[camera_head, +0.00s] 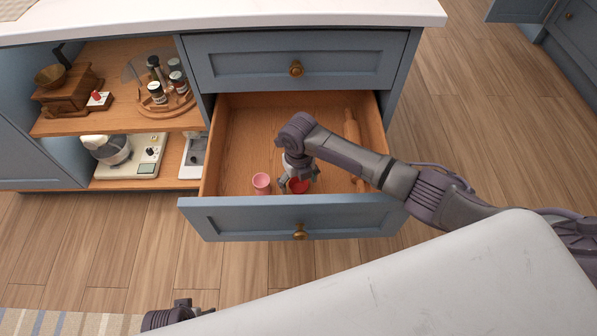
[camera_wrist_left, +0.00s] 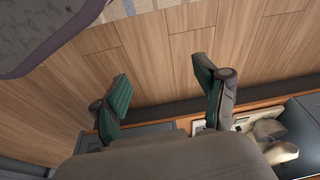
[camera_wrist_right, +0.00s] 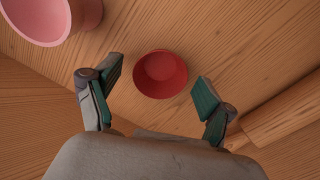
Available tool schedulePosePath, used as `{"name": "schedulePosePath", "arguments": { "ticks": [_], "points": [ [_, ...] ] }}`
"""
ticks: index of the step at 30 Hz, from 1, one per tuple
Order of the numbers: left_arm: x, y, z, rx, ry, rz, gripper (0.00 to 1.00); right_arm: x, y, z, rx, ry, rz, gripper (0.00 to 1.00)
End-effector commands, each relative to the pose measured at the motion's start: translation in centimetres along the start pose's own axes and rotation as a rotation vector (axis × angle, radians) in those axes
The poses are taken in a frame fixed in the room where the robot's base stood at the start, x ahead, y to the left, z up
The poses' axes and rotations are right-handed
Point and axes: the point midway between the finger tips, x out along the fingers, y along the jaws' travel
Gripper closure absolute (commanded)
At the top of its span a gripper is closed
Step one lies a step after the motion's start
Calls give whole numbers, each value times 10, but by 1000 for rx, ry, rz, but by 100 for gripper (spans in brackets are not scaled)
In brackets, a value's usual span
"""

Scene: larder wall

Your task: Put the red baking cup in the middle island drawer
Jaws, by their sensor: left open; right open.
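The red baking cup (camera_wrist_right: 161,75) stands upright on the wooden floor of the open middle island drawer (camera_head: 240,125). In the head view the cup (camera_head: 299,186) is partly hidden by my right gripper (camera_head: 297,180). In the right wrist view my right gripper (camera_wrist_right: 150,85) is open, with its fingers on either side of the near part of the cup, apart from it. My left gripper (camera_wrist_left: 165,100) is open and empty over the floor, outside the drawer; in the head view only a bit of it shows at the bottom edge.
A pink cup (camera_head: 261,183) stands left of the red cup and also shows in the right wrist view (camera_wrist_right: 55,18). A rolling pin (camera_head: 352,130) lies at the drawer's right. The upper drawer (camera_head: 340,62) is shut. Left shelves hold a grinder (camera_head: 70,88), jars and a mixer (camera_head: 110,148).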

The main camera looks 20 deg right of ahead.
Motion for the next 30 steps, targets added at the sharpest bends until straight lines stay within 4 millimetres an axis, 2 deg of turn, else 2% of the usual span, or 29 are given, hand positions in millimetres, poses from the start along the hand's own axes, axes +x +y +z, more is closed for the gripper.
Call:
{"name": "schedulePosePath", "arguments": {
  "ticks": [9, 15, 21, 30],
  "points": [
    [43, 2, 36, 5, -39, 3, 27, -66, 0, 1, -2, -4, 0, 18],
    [62, 4, 56, 9, -52, 6, 27, -102, 0, 1, -1, -2, 0, 18],
    [70, 4, 66, 10, -58, 6, 27, -118, 0, 0, 0, 0, 0, 18],
    [71, 4, 67, 11, -57, 6, 27, -120, 0, 0, 0, 0, 1, 18]
  ]
}}
